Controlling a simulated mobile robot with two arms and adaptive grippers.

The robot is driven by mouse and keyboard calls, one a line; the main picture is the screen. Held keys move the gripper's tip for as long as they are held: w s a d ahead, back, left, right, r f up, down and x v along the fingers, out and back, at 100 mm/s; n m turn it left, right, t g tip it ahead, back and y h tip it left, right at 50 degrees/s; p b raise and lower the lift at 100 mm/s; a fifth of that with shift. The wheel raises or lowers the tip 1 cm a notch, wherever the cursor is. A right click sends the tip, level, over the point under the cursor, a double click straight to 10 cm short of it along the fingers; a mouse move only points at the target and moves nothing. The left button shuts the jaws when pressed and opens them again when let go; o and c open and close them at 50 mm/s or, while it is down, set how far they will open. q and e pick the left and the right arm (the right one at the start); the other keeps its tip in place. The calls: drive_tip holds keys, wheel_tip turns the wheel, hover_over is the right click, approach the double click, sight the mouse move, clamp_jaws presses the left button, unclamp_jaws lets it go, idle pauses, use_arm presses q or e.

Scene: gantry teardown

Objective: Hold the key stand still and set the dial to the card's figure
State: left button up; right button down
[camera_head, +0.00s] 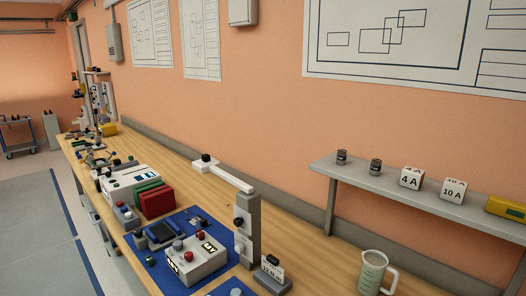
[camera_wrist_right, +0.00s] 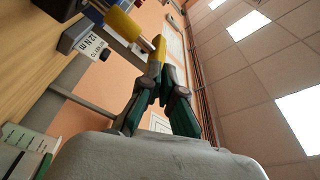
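A tall grey stand (camera_head: 246,222), which I take for the key stand, rises from the blue mat. A pale bar with a black knob (camera_head: 206,158) at its far end extends from its top. Another black knob (camera_head: 238,222) sits on its side; I cannot tell which is the dial. A small card (camera_head: 273,267) stands on a dark holder beside it; in the right wrist view the card (camera_wrist_right: 92,44) reads 12 N m. My right gripper (camera_wrist_right: 158,52), dark green with a yellow tip, looks shut, with nothing clearly held. My left gripper is in neither view.
A white box with red knobs (camera_head: 198,258) stands on the blue mat (camera_head: 186,222). A measuring jug (camera_head: 372,272) stands at right. The shelf (camera_head: 400,193) carries marked blocks (camera_head: 411,178). A yellow piece (camera_wrist_right: 122,22) in the wrist view is unclear. Red and green blocks (camera_head: 157,201) stand further left.

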drive_tip(key=shift+r, duration=0.6)
drive_tip(key=shift+s+a, duration=0.1)
drive_tip(key=shift+a, duration=0.05)
drive_tip(key=v, duration=0.6)
drive_tip(key=shift+d, duration=0.3)
drive_tip(key=shift+r, duration=0.1)
drive_tip(key=w+a+f, duration=0.1)
drive_tip(key=w+a, duration=0.2)
drive_tip(key=w, duration=0.2)
drive_tip(key=shift+w+a+f, duration=0.2)
drive_tip(key=shift+w+f, duration=0.1)
drive_tip(key=shift+f, duration=0.1)
idle(0.4)
drive_tip(key=shift+w+d+r, duration=0.15)
drive_tip(key=shift+d+r, duration=0.05)
idle(0.7)
